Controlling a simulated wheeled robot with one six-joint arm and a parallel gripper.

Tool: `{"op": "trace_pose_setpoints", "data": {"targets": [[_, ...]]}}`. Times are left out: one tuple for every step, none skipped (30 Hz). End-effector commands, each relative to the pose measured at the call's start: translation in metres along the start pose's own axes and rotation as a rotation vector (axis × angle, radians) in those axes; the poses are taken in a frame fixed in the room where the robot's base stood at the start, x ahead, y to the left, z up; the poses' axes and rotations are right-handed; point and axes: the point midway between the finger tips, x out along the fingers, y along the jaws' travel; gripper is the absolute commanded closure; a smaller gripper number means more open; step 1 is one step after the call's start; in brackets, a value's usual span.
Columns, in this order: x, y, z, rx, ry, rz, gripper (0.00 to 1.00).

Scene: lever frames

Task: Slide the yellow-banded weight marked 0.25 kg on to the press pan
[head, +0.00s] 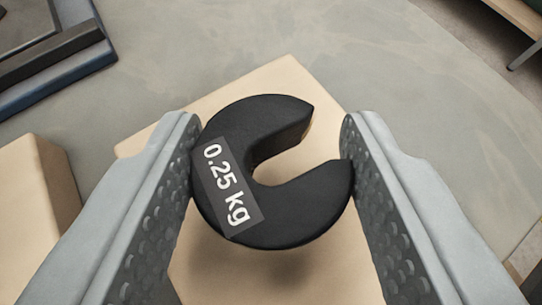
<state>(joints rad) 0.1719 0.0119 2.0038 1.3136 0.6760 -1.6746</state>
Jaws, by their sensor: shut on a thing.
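A black slotted weight (290,215) with a white "0.25 kg" label is in the middle of the head view. Its slot opens to the upper right. The press pan cannot be made out in this view.
A tan block (30,195) stands at the left edge. A dark, blue-edged structure (60,50) is at the upper left. A wooden furniture edge (505,18) with a dark leg is at the upper right. Grey floor (400,70) lies open between them.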

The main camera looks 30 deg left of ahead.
Motion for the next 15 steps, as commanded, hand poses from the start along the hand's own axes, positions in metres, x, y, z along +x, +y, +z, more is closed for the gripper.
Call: {"op": "trace_pose_setpoints", "data": {"targets": [[-0.005,0.0,-0.01,-0.002,0.003,0.001,0.81],[-0.008,0.0,-0.015,-0.004,0.003,0.001,0.81],[-0.011,0.0,-0.022,-0.002,0.003,0.002,0.81],[-0.014,0.0,-0.026,-0.003,0.002,0.002,0.81],[-0.017,0.0,-0.031,-0.002,0.002,0.001,0.81],[-0.02,0.0,-0.037,-0.002,0.003,0.001,0.81],[-0.023,0.0,-0.042,-0.003,0.002,0.001,0.81],[-0.025,0.0,-0.045,-0.002,0.003,0.001,0.81],[-0.027,0.0,-0.05,-0.002,0.002,0.001,0.81],[-0.029,0.0,-0.053,-0.003,0.002,0.001,0.81],[-0.031,0.0,-0.057,-0.001,0.002,0.001,0.81],[-0.032,0.0,-0.06,-0.001,0.002,0.001,0.81],[-0.034,0.0,-0.062,-0.001,0.001,0.001,0.81],[-0.035,0.0,-0.063,-0.001,0.001,0.001,0.81],[-0.036,0.0,-0.066,0.0,0.001,0.001,0.81]]}}
